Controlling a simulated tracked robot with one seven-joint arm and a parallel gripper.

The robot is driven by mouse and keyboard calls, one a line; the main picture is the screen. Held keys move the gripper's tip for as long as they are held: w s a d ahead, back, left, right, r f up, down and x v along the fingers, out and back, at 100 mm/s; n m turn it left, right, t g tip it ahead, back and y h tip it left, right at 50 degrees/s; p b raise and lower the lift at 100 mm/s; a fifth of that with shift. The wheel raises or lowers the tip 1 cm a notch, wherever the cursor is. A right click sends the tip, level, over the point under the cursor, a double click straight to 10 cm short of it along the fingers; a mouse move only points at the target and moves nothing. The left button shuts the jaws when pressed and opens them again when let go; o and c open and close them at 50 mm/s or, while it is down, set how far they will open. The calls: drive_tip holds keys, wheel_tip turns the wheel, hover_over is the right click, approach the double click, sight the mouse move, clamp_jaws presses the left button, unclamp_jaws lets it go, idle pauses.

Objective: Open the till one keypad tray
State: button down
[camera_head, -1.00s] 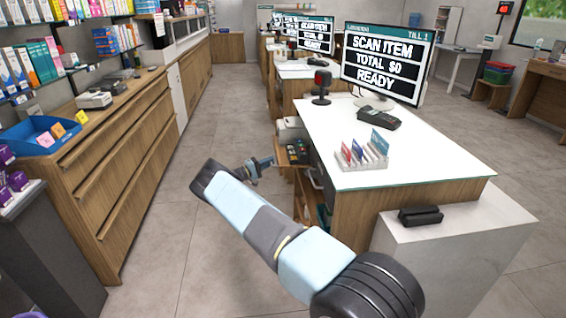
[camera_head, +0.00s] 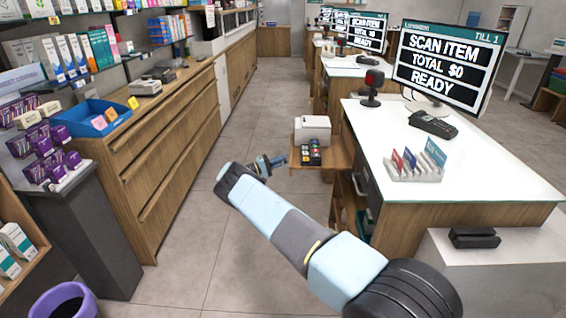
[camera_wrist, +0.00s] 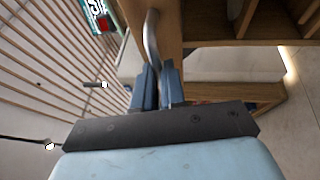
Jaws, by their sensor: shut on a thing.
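The till one keypad tray (camera_head: 327,163) is a wooden shelf sticking out from the left side of the till counter. A dark keypad (camera_head: 311,153) with coloured keys and a white box-shaped machine (camera_head: 313,126) stand on it. My gripper (camera_head: 277,161) is at the tray's outer left edge. In the wrist view, my gripper (camera_wrist: 158,74) is shut on a curved metal handle (camera_wrist: 152,38) beside the tray's wooden front (camera_wrist: 170,30). In the head view the handle is too small to make out clearly.
The white-topped till counter (camera_head: 470,180) carries a monitor (camera_head: 448,65), a card reader (camera_head: 433,124) and a card rack (camera_head: 415,165). Wooden drawers (camera_head: 165,150) line the left. The tiled aisle (camera_head: 235,110) between is clear. A purple bin (camera_head: 65,302) stands at lower left.

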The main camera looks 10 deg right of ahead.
drive_tip(key=shift+s+f, duration=0.1)
drive_tip(key=shift+f, duration=0.3)
drive_tip(key=c, duration=1.5)
unclamp_jaws()
drive_tip(key=shift+a, duration=0.1)
drive_tip(key=shift+o, duration=1.4)
drive_tip(key=shift+r, duration=0.2)
drive_tip(key=v, duration=1.3)
drive_tip(key=shift+a, duration=0.4)
